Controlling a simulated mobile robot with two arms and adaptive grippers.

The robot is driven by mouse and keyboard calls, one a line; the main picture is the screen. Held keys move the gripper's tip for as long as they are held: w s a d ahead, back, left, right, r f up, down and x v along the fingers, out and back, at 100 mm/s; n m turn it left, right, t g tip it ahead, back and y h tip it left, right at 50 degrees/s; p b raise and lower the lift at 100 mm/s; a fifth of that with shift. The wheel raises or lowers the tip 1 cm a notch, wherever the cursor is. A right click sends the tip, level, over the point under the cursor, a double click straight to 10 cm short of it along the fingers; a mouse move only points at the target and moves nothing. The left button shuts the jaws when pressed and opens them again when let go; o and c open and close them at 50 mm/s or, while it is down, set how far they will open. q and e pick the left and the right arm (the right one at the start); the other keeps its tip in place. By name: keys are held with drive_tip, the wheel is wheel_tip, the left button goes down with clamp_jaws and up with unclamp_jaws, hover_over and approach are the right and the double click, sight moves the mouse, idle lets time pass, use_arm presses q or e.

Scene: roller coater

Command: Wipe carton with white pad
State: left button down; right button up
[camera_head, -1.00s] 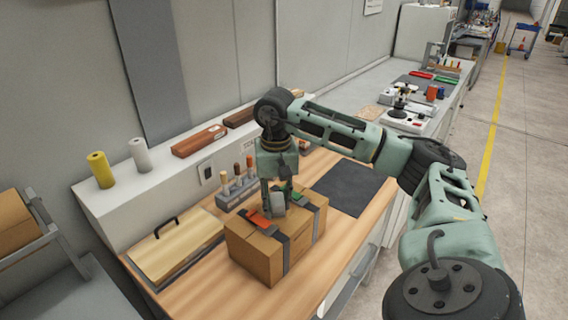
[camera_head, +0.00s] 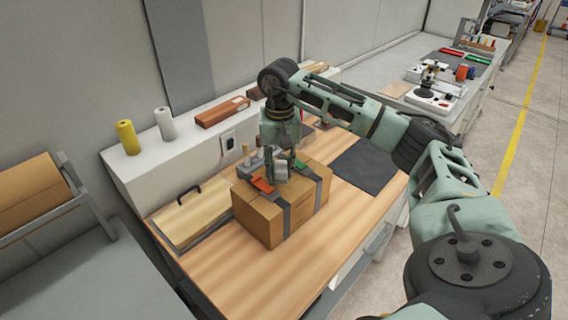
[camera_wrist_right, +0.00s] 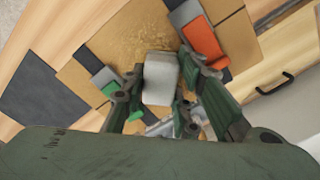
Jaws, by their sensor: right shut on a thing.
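The brown carton (camera_head: 258,219) sits on the wooden bench, with dark straps and an orange buckle (camera_head: 262,186) and a green buckle (camera_head: 299,163) on top. My right gripper (camera_head: 279,170) is over the carton top, between the two straps. It is shut on the white pad (camera_wrist_right: 159,78), a pale grey-white block in the right wrist view. The carton top (camera_wrist_right: 125,38) shows a brownish speckled patch beside the pad. The pad looks at or very close to the surface; contact is hard to tell. My left gripper is not in view.
A tool holder (camera_head: 245,167) stands close behind the carton. A wooden board with a black handle (camera_head: 191,214) lies left, and a dark mat (camera_head: 368,165) right. Yellow (camera_head: 127,137) and white (camera_head: 164,123) rolls stand on the ledge. The front of the bench is clear.

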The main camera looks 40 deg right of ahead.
sight(299, 192)
drive_tip(key=shift+s+a, duration=0.1)
drive_tip(key=shift+a, duration=0.5)
drive_tip(key=shift+s, duration=0.15)
drive_tip(key=shift+s+d+b, duration=0.15)
drive_tip(key=shift+s+b, duration=0.1)
drive_tip(key=shift+s, duration=0.55)
drive_tip(key=shift+s+d+b, duration=0.1)
drive_tip(key=shift+s+b, duration=0.15)
drive_tip(key=shift+s, duration=0.55)
drive_tip(key=shift+s+d+f+b, duration=0.1)
drive_tip(key=shift+s+b, duration=0.15)
drive_tip(key=shift+s, duration=0.2)
drive_tip(key=shift+s+d+f+b, duration=0.1)
drive_tip(key=shift+s+b, duration=0.1)
drive_tip(key=shift+s, duration=0.2)
drive_tip(key=shift+s+d+r, duration=0.1)
drive_tip(key=shift+s, duration=0.7)
drive_tip(key=s, duration=0.1)
drive_tip(key=s+b, duration=0.2)
drive_tip(key=shift+s+d+r, duration=0.1)
drive_tip(key=shift+d, duration=0.2)
